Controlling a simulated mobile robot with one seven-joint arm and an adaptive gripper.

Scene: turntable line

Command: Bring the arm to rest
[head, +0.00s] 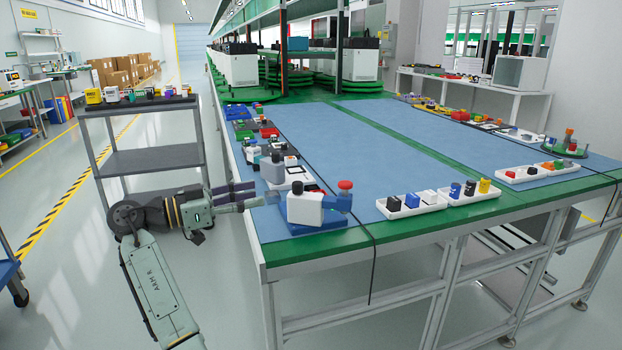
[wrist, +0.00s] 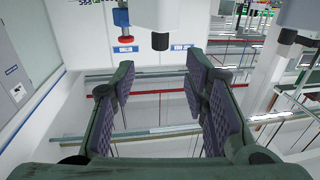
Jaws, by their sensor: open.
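My arm comes up from the bottom left of the head view, bends at a dark joint and reaches right. My gripper (head: 258,194) points right, its fingers level with the table's near left corner, just left of a white block-like device on a blue base (head: 305,208). I cannot tell whether the fingertips touch it. In the wrist view my gripper (wrist: 160,82) is open, its dark padded fingers wide apart with nothing between them. Beyond the fingers a white shape with a dark round end (wrist: 160,40) and a blue and red part (wrist: 124,25) show at the top.
The green-edged table (head: 420,238) with blue mats stands to the right, small parts in trays along its edges. A grey shelf cart (head: 150,160) with small items on top stands behind my arm. A dark cable hangs over the table's front edge. Open floor lies at left.

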